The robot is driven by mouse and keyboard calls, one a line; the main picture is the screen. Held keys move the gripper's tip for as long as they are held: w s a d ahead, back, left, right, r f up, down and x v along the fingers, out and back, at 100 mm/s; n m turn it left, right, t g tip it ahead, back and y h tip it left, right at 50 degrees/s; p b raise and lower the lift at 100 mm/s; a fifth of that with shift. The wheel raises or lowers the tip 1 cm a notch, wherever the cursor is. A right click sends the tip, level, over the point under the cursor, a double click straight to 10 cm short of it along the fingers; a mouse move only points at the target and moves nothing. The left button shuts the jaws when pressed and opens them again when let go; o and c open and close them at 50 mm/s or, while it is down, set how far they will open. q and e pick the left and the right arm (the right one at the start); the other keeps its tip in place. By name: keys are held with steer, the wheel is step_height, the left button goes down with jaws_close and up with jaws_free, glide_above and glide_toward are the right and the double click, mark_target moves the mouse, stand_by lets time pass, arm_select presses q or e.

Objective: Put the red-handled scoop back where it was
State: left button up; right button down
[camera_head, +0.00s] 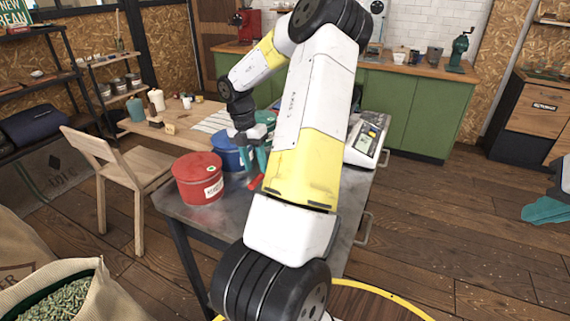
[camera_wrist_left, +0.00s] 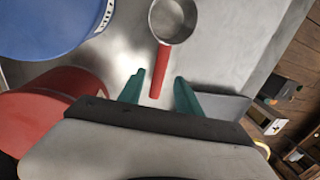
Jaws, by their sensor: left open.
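The red-handled scoop lies on the grey metal table (camera_head: 345,225). In the left wrist view its round metal bowl (camera_wrist_left: 175,20) points away and its red handle (camera_wrist_left: 161,70) points back toward my gripper. In the head view only a bit of the red handle (camera_head: 256,183) shows; my left arm hides the rest. My left gripper (camera_wrist_left: 160,77) is open, its two teal fingers on either side of the handle's near end in the picture. I cannot tell whether they touch it. My right gripper (camera_head: 547,210) is partly in view at the right edge, away from the table.
A red lidded tin (camera_head: 197,179) and a blue tin (camera_head: 226,152) stand left of my left gripper. A scale-like device (camera_head: 366,142) stands at the table's right side. A wooden chair (camera_head: 125,185) is left of the table. A sack of green beans (camera_head: 62,295) stands front left.

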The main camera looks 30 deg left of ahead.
arm_select(q)
step_height(320, 180, up, 7)
steer(key=a, duration=0.1)
steer(key=s+d+r+m+t+h, duration=0.1)
steer(key=d+r+m, duration=0.3)
steer(key=d+m, duration=0.55)
steer(key=s+d+r+m+t+h, duration=0.1)
steer(key=d+r+m+h, duration=0.15)
steer(key=d+m, duration=0.65)
steer(key=s+d+r+m+t+y, duration=0.1)
steer(key=s+d+m, duration=0.4)
steer(key=m, duration=0.5)
steer(key=s+d+r+m+t+y, duration=0.2)
steer(key=s+d+r+m, duration=0.3)
steer(key=d+m, duration=0.4)
steer(key=shift+d+r+m+t, duration=0.35)
steer(key=shift+d+r+t, duration=0.05)
steer(key=shift+d+r, duration=0.4)
